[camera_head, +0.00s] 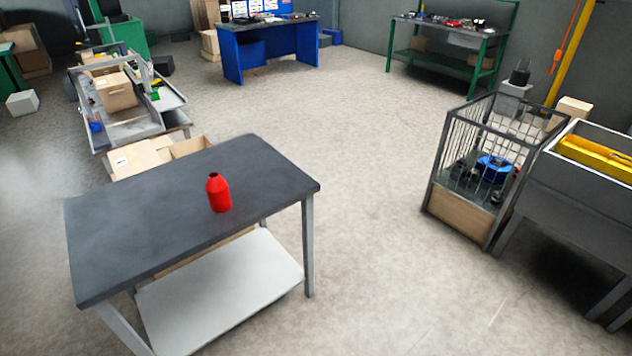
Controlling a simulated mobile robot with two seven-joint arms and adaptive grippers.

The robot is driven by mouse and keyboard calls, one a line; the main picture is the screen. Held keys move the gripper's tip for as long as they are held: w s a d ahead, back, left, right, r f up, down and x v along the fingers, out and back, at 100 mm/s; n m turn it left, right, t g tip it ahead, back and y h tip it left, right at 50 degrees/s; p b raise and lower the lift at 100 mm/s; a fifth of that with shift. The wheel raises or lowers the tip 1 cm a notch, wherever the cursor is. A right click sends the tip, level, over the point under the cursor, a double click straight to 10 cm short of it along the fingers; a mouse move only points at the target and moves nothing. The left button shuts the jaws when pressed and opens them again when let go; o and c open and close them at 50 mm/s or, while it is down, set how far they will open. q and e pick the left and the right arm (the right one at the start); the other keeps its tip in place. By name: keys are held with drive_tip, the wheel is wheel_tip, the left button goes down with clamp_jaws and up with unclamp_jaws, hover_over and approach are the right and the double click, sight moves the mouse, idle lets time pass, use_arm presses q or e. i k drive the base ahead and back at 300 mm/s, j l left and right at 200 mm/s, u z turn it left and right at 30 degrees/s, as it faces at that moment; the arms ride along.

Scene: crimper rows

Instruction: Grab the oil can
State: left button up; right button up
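A red bottle-shaped can (218,193), which looks like the oil can, stands upright on the dark grey top of a table (130,240) at the left front.
Under the tabletop is a white lower shelf (220,290). Cardboard boxes (140,160) and a cluttered cart (130,122) stand behind the table. The floor between (370,220) is clear.

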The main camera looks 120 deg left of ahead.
sight(216, 188)
drive_tip(key=u, duration=4.7)
drive_tip(key=i+l+u, duration=0.1)
drive_tip(key=u, duration=0.2)
drive_tip(key=i+l+u, duration=0.25)
